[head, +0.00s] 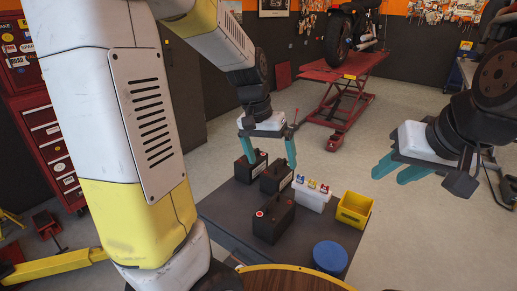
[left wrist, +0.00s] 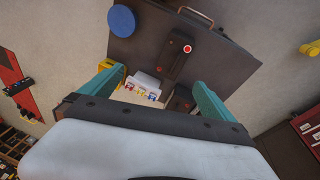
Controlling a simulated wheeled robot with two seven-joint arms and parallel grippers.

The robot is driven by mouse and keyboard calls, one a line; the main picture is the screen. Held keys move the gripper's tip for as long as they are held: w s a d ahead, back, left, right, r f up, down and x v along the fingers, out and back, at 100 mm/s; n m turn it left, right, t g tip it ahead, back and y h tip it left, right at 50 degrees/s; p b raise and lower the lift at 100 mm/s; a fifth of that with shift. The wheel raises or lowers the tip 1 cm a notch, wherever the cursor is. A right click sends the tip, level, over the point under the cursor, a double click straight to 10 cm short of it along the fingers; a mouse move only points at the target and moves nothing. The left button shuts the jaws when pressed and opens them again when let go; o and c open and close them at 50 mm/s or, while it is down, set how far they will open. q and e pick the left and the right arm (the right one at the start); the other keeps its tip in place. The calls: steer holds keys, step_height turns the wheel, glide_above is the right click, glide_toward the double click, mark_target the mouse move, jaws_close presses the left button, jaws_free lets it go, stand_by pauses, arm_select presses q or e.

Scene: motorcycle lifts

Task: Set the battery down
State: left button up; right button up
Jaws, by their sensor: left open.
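Three black batteries stand on a dark low table (head: 225,207). The nearest battery (head: 273,220) has a red terminal and also shows in the left wrist view (left wrist: 174,66). A middle battery (head: 276,177) lies below and between the fingers of my left gripper (head: 271,162). A rear-left battery (head: 252,170) is close to the left finger. My left gripper is open, pointing down, with nothing held between its fingers in the left wrist view (left wrist: 154,76). My right gripper (head: 389,180) hangs empty to the right, its fingers apart.
A white box with coloured caps (head: 311,199), a yellow bin (head: 353,209) and a blue round object (head: 330,257) share the table. A round wooden top (head: 290,279) is at the front. A red motorcycle lift (head: 345,92) stands behind. Floor right of the table is clear.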

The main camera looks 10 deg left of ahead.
arm_select(q)
steer(key=s+a+r+n+t, duration=0.1)
steer(key=s+r+t, duration=0.1)
steer(key=s+r, duration=0.2)
steer(key=s+a+r+n+t, duration=0.1)
steer(key=s+r, duration=0.4)
steer(key=s, duration=0.5)
steer(key=shift+a+r+t, duration=0.15)
steer(key=shift+a+t, duration=0.3)
steer(key=shift+t, duration=0.45)
